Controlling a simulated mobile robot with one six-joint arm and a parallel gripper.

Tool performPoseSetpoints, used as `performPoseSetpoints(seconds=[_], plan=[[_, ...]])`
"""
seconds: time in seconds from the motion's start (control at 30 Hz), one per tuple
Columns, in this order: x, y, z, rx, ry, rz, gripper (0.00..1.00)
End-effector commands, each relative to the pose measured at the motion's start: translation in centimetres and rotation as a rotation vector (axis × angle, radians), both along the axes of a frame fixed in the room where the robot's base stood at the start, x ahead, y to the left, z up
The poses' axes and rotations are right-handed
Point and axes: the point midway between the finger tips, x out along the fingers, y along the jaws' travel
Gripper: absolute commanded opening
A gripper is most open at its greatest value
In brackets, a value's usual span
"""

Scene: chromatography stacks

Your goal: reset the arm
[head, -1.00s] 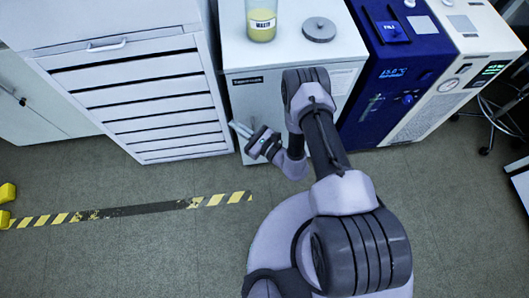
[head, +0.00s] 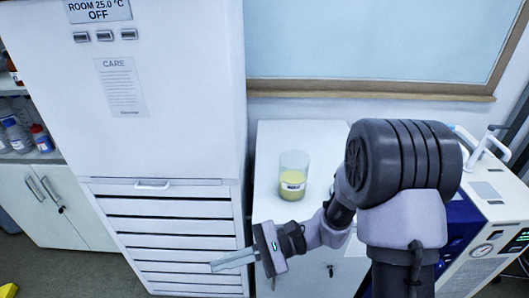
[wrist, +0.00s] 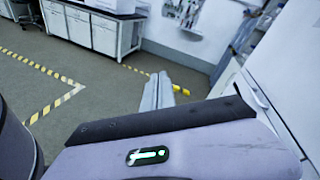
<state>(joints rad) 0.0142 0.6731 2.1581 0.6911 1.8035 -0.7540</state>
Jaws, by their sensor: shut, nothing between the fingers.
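My gripper (head: 231,261) is in the head view, in front of the white drawer cabinet, pointing left with its fingers together and empty. My arm is raised and bent, its large dark joint at the right of the head view. In the wrist view the two pale fingers of my gripper (wrist: 158,92) lie side by side, pointing away over the floor.
A glass beaker of yellow liquid (head: 291,184) stands on the white top (head: 330,140) behind my arm. The drawer cabinet (head: 165,205) is close to my gripper. A white instrument (head: 490,215) stands at right. Open floor with striped tape (wrist: 50,105) shows in the wrist view.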

Motion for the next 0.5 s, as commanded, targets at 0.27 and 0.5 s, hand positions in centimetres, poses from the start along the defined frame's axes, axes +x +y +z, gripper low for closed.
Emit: performPoseSetpoints(seconds=[0.27,0.5], plan=[[-8.2,-10.0,6.5,-0.710,-0.618,0.186,0.00],[-8.6,-17.6,10.5,-1.125,-1.036,0.017,0.00]])
